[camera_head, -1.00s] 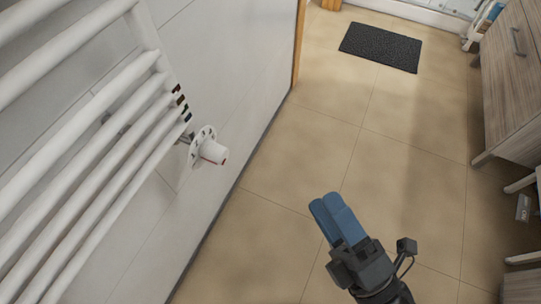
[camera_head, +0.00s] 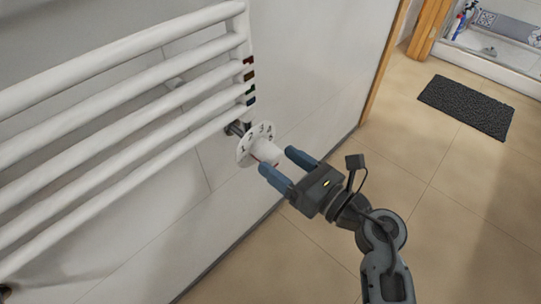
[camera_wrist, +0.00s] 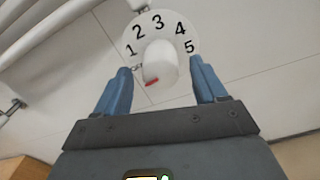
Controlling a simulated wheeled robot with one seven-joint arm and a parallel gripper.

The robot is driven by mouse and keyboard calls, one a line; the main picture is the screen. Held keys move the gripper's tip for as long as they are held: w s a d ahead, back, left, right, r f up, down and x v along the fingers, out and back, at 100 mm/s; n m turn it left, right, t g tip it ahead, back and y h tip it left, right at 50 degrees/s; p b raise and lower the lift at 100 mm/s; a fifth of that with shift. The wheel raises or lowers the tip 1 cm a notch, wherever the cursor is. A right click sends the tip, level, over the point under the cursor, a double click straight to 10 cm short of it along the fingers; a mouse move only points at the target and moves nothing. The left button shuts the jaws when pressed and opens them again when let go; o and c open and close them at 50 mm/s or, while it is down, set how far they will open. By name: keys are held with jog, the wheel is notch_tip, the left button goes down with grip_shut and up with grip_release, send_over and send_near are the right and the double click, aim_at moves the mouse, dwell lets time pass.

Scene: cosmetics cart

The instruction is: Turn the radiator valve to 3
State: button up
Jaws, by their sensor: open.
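The radiator valve (camera_head: 264,152) is a white knob in front of a white dial plate (camera_head: 243,157), at the lower right end of the radiator. In the wrist view the dial (camera_wrist: 180,31) shows the numbers 1 to 5 in an arc. The knob (camera_wrist: 160,64) has a red mark (camera_wrist: 152,83) on its lower edge, towards my gripper. My gripper (camera_head: 277,161) is open, with blue fingers just in front of the knob. In the wrist view the fingertips (camera_wrist: 160,70) lie on either side of the knob, with gaps showing on both sides.
The white towel radiator (camera_head: 120,85) fills the left along the white tiled wall. Small coloured pieces (camera_head: 250,82) sit at its right end. A dark mat (camera_head: 467,106) lies on the tan floor, which is otherwise clear at right. A wooden door frame (camera_head: 385,65) stands behind.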

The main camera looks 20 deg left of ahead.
aim_at(280, 161)
jog(key=shift+b+x, duration=0.3)
jog(key=shift+x, duration=1.6)
jog(key=shift+c, duration=0.4)
jog(key=c, duration=1)
jog(key=shift+o, duration=0.2)
jog(key=shift+p, duration=0.35)
